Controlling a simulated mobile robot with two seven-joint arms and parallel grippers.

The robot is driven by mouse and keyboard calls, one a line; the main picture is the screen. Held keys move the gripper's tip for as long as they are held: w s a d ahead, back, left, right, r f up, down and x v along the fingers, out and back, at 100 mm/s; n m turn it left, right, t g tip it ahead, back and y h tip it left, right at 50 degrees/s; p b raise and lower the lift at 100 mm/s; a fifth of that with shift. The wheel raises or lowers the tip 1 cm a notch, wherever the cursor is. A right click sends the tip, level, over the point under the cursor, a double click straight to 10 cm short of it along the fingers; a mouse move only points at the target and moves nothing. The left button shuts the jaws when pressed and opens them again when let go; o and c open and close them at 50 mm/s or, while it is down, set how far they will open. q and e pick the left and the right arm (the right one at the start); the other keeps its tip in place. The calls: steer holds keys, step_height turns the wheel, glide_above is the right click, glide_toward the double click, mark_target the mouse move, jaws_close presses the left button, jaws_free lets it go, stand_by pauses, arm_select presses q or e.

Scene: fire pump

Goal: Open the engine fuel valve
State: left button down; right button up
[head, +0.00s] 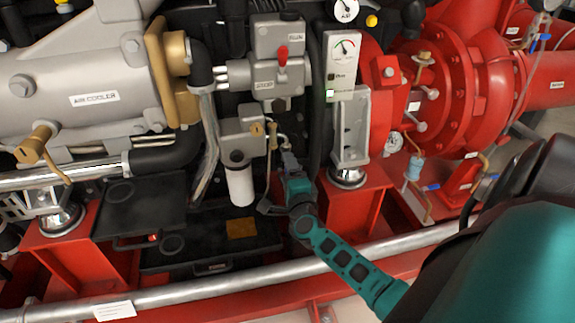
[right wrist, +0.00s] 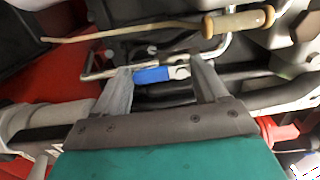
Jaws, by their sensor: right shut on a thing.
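The fuel valve (right wrist: 180,72) shows in the right wrist view as a small metal fitting with a blue handle (right wrist: 152,75), set on a thin bent metal pipe. My right gripper (right wrist: 163,78) has its two grey fingers on either side of the blue handle and is shut on it. In the head view my right gripper (head: 289,160) reaches up to the engine, just right of a white filter cylinder and below a grey control box. There the gripper hides most of the valve. My left gripper is not in view.
A silver rail (head: 200,292) crosses in front.

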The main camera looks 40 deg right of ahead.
stand_by(0.3)
steer(key=o, duration=1.1)
steer(key=shift+c, duration=0.2)
steer(key=shift+s, duration=0.1)
steer(key=p+v, duration=0.1)
steer(key=v, duration=1.1)
steer(key=shift+s+a, duration=0.2)
steer(key=shift+s, duration=0.15)
